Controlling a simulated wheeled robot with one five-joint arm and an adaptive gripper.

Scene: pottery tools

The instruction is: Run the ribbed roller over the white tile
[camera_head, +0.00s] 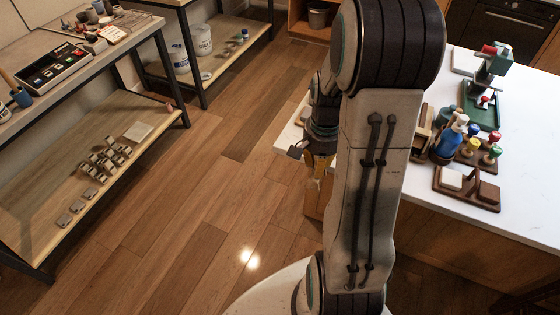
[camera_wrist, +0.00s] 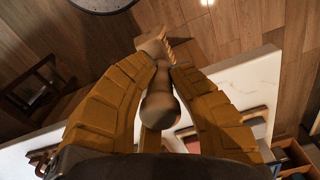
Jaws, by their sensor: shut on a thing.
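My gripper (camera_wrist: 167,72) is shut on the ribbed roller. The roller's wooden handle (camera_wrist: 160,103) lies between the two yellow-brown fingers, and its pale ribbed end (camera_wrist: 154,44) sticks out past the fingertips. In the head view my gripper (camera_head: 318,168) hangs at the counter's left end, partly hidden behind my arm; the roller cannot be made out there. A small white square piece (camera_head: 452,179) stands in a brown wooden holder on the counter. A pale flat slab (camera_head: 465,62) lies farther back. I cannot tell which is the white tile.
The white counter (camera_head: 530,175) holds a blue bottle (camera_head: 449,140), several colored knobbed tools (camera_head: 485,150) and a green tool stand (camera_head: 482,112). Its right part is bare. A shelf unit (camera_head: 80,190) stands at left across open wooden floor (camera_head: 180,230). My arm hides part of the counter.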

